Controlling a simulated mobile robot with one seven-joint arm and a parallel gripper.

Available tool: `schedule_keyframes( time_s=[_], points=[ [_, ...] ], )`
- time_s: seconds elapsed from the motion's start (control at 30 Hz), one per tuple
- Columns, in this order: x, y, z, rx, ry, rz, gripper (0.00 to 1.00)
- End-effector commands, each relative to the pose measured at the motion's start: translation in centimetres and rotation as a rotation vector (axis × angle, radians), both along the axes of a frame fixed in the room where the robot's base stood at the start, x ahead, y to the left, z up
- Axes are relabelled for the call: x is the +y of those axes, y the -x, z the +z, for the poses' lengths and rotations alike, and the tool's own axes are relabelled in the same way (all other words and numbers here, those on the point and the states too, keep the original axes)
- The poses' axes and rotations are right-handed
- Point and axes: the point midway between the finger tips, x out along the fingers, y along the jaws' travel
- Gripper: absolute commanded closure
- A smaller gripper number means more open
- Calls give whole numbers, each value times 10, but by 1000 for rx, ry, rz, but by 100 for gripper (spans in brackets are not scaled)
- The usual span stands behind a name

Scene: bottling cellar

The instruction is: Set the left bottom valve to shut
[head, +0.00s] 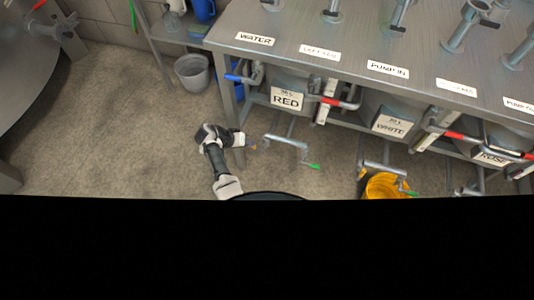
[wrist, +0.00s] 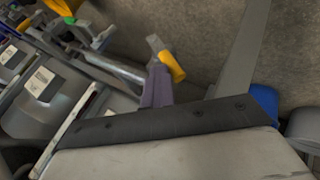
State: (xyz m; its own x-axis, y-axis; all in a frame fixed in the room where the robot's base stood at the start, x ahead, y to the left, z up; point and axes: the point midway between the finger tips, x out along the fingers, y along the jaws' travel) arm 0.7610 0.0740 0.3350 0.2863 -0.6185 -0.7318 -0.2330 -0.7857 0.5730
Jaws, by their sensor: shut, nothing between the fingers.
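The left bottom valve sits on the bent grey pipe (head: 285,143) below the tank labelled RED (head: 287,98). Its green-tipped lever (head: 313,167) shows at the pipe's right end, pointing down and right. My gripper (head: 252,146) is left of that pipe, low beside the bench leg, apart from the lever. In the wrist view my gripper (wrist: 163,75) shows purple and yellow finger parts, shut with nothing held. A grey pipe (wrist: 112,69) passes left of the fingers there. Small green parts show further up left, but I cannot tell which valve they belong to.
The metal bench (head: 345,45) stands over several labelled tanks, with red-handled valves and one blue-handled valve (head: 238,79) in front. A yellow bucket (head: 383,187) stands under the middle pipe. A grey bucket (head: 193,73) stands behind left. The floor left of my arm is clear.

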Motion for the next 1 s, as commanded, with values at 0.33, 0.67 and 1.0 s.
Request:
schedule_keyframes(
  time_s=[0.33,0.67,1.0],
  points=[
    [17,-4,-26,51,143,2,100],
    [24,-7,-35,51,142,3,100],
    [26,-8,-38,50,138,5,100]
  ],
)
